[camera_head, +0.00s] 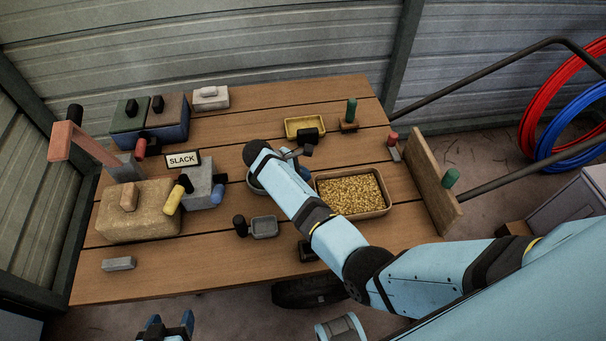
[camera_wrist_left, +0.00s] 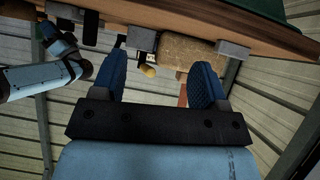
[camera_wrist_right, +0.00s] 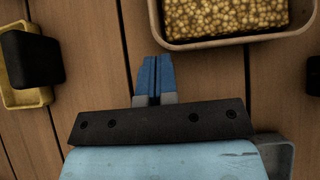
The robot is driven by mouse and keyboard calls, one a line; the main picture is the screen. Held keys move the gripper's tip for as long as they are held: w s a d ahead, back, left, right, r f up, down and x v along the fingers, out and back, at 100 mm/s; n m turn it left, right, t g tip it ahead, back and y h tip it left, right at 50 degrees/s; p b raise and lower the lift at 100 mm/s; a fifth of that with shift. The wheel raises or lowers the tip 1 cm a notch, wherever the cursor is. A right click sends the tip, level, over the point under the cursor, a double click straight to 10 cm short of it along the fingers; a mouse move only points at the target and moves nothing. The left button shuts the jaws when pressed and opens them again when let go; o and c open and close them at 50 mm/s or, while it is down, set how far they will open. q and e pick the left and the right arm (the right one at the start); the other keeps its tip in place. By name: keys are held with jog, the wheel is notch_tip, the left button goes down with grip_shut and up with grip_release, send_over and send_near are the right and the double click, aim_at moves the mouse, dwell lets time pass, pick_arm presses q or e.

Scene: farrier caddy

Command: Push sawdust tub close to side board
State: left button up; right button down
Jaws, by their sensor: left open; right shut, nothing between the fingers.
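The sawdust tub (camera_head: 352,192) is a tan rectangular tub full of yellow grains, on the right part of the table. It also shows at the top of the right wrist view (camera_wrist_right: 228,42). The side board (camera_head: 428,178) is an upright wooden board at the table's right edge, with a gap between it and the tub. My right gripper (camera_wrist_right: 153,75) is shut and empty, low over the planks beside the tub's left side, with a small gap to its wall. In the head view my arm mostly hides it. My left gripper (camera_head: 170,326) is open and empty, below the table's front edge.
A yellow tray (camera_head: 305,127) with a black block at its edge and a green-handled tool (camera_head: 350,112) stand behind the tub. A red-handled piece (camera_head: 393,143) is near the board. A grey bowl (camera_head: 254,183) is partly hidden by my right arm. A small grey tray (camera_head: 264,227) lies left front.

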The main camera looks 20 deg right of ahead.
aim_at(346, 171)
jog(key=d+p, duration=0.2)
jog(key=s+d+r+p, duration=0.1)
jog(key=p, duration=0.1)
jog(key=shift+d, duration=0.3)
jog(key=d+p, duration=0.1)
jog(key=d, duration=0.1)
jog(key=s+d+p, duration=0.1)
jog(key=d+p, duration=0.1)
jog(key=d, duration=0.1)
jog(key=d+p, duration=0.2)
jog(key=shift+s+d+f, duration=0.25)
jog(key=shift+s+f, duration=0.1)
jog(key=shift+s, duration=0.05)
jog(key=shift+d+f, duration=0.2)
jog(key=shift+d, duration=0.05)
pick_arm(q)
notch_tip(346, 171, up, 8)
jog(key=shift+s+a+f+m, duration=0.15)
jog(key=shift+s+a+m, duration=0.1)
jog(key=shift+s+m, duration=0.1)
